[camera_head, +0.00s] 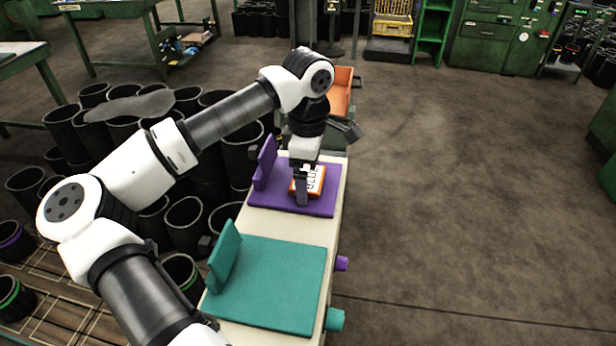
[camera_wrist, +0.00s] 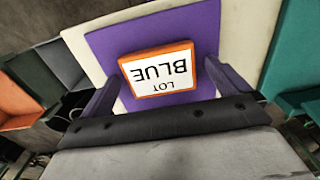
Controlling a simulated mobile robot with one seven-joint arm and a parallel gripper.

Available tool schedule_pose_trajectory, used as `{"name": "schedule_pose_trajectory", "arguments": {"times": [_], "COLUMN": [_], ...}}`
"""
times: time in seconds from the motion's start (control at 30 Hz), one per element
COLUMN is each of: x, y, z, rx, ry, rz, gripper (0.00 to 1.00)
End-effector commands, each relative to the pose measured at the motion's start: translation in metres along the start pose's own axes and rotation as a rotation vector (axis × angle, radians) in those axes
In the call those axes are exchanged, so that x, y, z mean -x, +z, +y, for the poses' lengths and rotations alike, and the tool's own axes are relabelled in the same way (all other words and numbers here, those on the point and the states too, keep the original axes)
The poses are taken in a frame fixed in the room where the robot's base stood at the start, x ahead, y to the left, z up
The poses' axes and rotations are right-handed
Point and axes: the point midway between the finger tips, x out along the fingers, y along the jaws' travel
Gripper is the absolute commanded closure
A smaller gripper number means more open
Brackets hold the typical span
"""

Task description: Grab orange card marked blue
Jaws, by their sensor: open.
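In the head view the card (camera_head: 314,181) shows partly behind my gripper (camera_head: 302,197), on the purple pad (camera_head: 267,196). My gripper is open. In the wrist view its two fingers (camera_wrist: 161,88) stand on either side of the card, with the card between and just beyond them. I cannot tell whether either finger touches the card.
A teal pad (camera_head: 268,283) with an upright back plate lies nearer on the same cream bench (camera_head: 240,222). An orange bin (camera_head: 340,92) stands beyond the bench. Several black rubber sleeves (camera_head: 186,218) crowd the left. The floor (camera_head: 470,200) at right is clear.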

Motion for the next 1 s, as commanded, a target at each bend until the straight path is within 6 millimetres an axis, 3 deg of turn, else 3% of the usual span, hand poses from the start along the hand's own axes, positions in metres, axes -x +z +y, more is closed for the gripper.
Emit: {"name": "schedule_pose_trajectory", "arguments": {"times": [0.13, 0.5, 0.8, 1.0], "x": [0.000, 0.001, 0.003, 0.022], "y": [0.000, 0.000, 0.000, 0.000], "z": [0.000, 0.000, 0.000, 0.001], "rx": [0.000, 0.000, 0.000, 0.000], "ry": [0.000, 0.000, 0.001, 0.002], "rz": [0.000, 0.000, 0.001, 0.003], "gripper": [0.00, 0.46, 0.46, 0.46]}}
